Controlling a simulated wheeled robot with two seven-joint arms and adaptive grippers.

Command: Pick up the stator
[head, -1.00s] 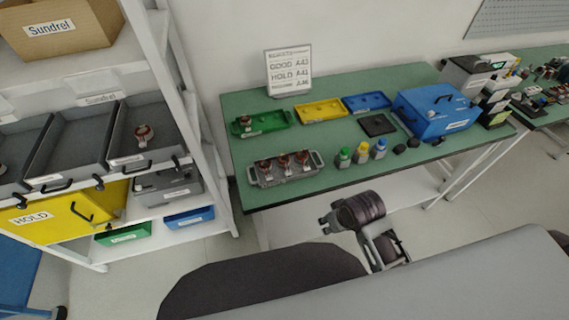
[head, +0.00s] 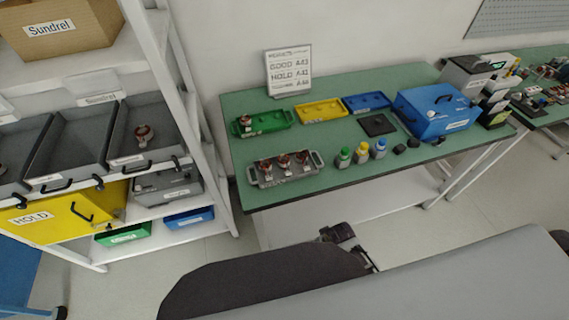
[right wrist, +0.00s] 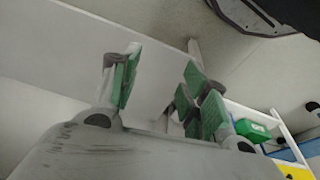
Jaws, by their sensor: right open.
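In the head view, three copper-coloured stators (head: 284,162) stand in a grey two-handled tray (head: 294,180) at the table's front left. Another small copper part (head: 245,121) is in the green tray (head: 270,122) behind it. A stator (head: 143,134) also lies in a grey shelf bin at left. In the right wrist view, my right gripper (right wrist: 160,86) has its green-padded fingers apart, with nothing between them. In the head view only a dark part of an arm shows below the table's front edge, mostly hidden by my body. My left gripper is not in view.
The green-topped table (head: 350,176) also holds a yellow tray (head: 321,110), a blue tray (head: 367,103), a blue case (head: 436,112), several small bottles (head: 361,152) and a sign (head: 289,72). A white shelf rack (head: 211,160) stands close on the left.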

